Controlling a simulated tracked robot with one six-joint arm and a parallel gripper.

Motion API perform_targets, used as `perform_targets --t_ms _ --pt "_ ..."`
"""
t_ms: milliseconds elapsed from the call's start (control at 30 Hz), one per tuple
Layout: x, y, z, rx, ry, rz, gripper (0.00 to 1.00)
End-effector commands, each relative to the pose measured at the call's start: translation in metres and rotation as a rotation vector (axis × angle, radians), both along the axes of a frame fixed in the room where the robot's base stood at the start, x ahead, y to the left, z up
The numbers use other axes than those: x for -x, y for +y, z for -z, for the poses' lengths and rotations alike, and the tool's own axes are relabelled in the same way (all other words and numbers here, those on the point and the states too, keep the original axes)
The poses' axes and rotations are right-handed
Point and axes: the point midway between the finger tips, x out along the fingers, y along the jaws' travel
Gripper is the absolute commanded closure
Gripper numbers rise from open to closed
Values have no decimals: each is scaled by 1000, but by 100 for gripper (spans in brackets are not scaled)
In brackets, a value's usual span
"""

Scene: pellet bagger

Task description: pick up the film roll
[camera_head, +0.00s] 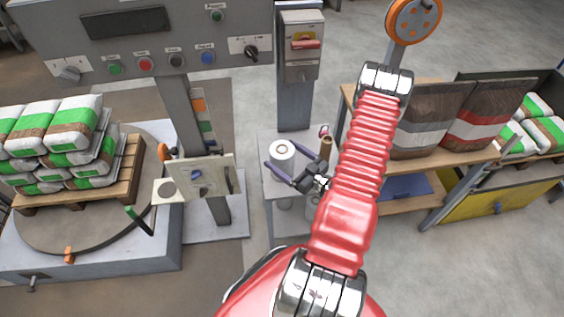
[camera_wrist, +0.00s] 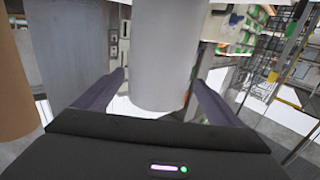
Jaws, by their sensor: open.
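The film roll (camera_head: 283,155) is a white cylinder with a dark core hole, standing upright on a small grey cart (camera_head: 270,184). My gripper (camera_head: 279,162) is open, with its two dark fingers on either side of the roll. In the wrist view the roll (camera_wrist: 163,55) fills the upper middle as a pale upright cylinder, between the fingers of my gripper (camera_wrist: 156,92). I cannot tell whether either finger touches it. The far fingertips are partly hidden.
A brown cylinder (camera_head: 325,147) stands just right of the roll; it also shows at the left edge of the wrist view (camera_wrist: 12,85). A wooden shelf (camera_head: 450,160) with bags is to the right. A wrapper turntable (camera_head: 85,235) with a loaded pallet is left.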

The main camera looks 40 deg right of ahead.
Motion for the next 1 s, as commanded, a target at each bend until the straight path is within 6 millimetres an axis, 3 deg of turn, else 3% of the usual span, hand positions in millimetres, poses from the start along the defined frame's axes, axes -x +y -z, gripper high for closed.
perform_targets --t_ms 333,733,1000 --pt "-4 0 0 0 0 -3 11" --pt "-47 2 -3 0 0 -3 11" --pt "-52 1 -3 0 0 -1 11"
